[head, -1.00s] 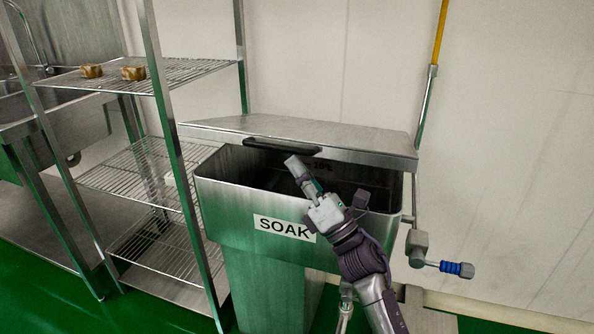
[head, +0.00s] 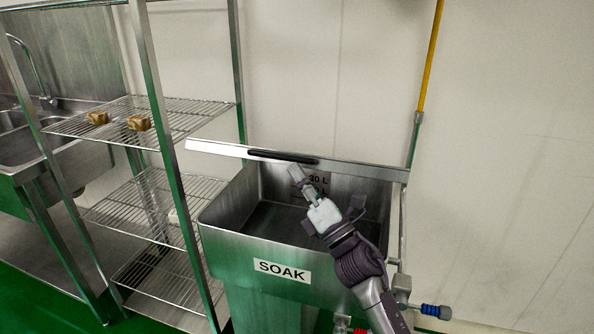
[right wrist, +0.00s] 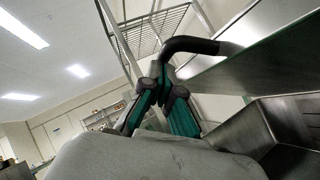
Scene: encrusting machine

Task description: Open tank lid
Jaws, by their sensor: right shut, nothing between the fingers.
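The steel tank marked SOAK (head: 235,250) stands in the middle of the head view with its inside visible. Its lid (head: 375,170) is tilted up, seen almost edge-on, with a gap above the tank's front rim. A black bar handle (head: 283,157) runs along the lid's front edge. My right gripper (head: 297,174) is shut and empty, its fingertips just below the handle. In the right wrist view the fingers (right wrist: 165,85) overlap the end of the black handle (right wrist: 190,46), beside the lid (right wrist: 245,62); whether they touch is unclear. My left gripper is not in view.
A wire rack (head: 150,110) with two small brown items stands close on the tank's left, and a sink (head: 40,150) is beyond it. A blue-handled valve (head: 435,311) sticks out at the tank's lower right.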

